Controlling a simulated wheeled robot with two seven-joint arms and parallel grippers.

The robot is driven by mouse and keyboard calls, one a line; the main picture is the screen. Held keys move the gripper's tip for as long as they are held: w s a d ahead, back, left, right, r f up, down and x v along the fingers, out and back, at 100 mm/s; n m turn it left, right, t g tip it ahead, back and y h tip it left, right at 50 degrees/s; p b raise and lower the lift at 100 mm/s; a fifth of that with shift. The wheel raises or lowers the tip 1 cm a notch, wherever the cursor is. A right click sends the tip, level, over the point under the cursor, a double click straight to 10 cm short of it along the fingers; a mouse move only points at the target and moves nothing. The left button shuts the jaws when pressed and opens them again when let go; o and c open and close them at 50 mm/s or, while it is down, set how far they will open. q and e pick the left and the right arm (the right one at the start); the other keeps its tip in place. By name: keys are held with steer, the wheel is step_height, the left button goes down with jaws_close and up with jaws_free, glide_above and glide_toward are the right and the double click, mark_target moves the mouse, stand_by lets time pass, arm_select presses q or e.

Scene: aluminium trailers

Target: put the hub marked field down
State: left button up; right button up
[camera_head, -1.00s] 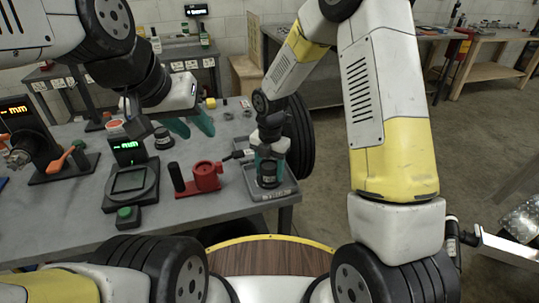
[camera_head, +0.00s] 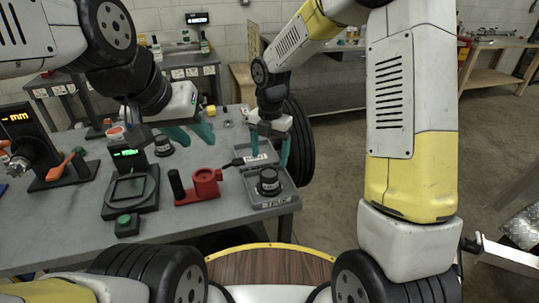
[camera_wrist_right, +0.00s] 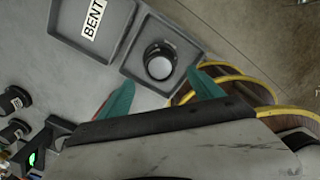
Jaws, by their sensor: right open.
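A dark, round hub (camera_head: 268,183) with a pale band stands upright in the near grey tray (camera_head: 290,197) at the table's right corner. In the right wrist view the hub (camera_wrist_right: 160,62) shows from above, inside the tray walls. Any marking on it is too small to read. My right gripper (camera_head: 270,155) is open and empty above and behind the hub, its teal fingers apart and clear of it. Its fingers also show in the right wrist view (camera_wrist_right: 162,97). My left gripper (camera_head: 190,135) hangs over the table farther left, fingers apart, with nothing seen between them.
A neighbouring tray compartment reads BENT (camera_wrist_right: 93,20). A red fixture (camera_head: 206,183) stands left of the hub's tray. A gauge with a green display (camera_head: 129,155) is farther left, with another dark hub (camera_head: 163,146) behind it. A tyre (camera_head: 299,140) stands beyond the right edge.

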steer(key=s+d+r+m+t, duration=0.1)
steer(key=s+d+r+m, duration=0.3)
steer(key=r+m, duration=0.3)
steer(key=s+d+r+m+t, duration=0.2)
steer(key=s+d+r+m, duration=0.25)
steer(key=r+m, duration=0.2)
steer(key=s+d+r+m+t+y, duration=0.1)
steer(key=s+d+r+m, duration=0.1)
steer(key=s+m, duration=0.3)
steer(key=s+d+r+m+t+y, duration=0.1)
steer(key=s+d+r+m+t, duration=0.1)
steer(key=s+m, duration=0.4)
steer(key=d+r+m, duration=0.1)
steer(key=d+m, duration=0.1)
steer(key=m, duration=0.3)
steer(key=shift+a+m, duration=0.1)
steer(key=shift+m, duration=0.15)
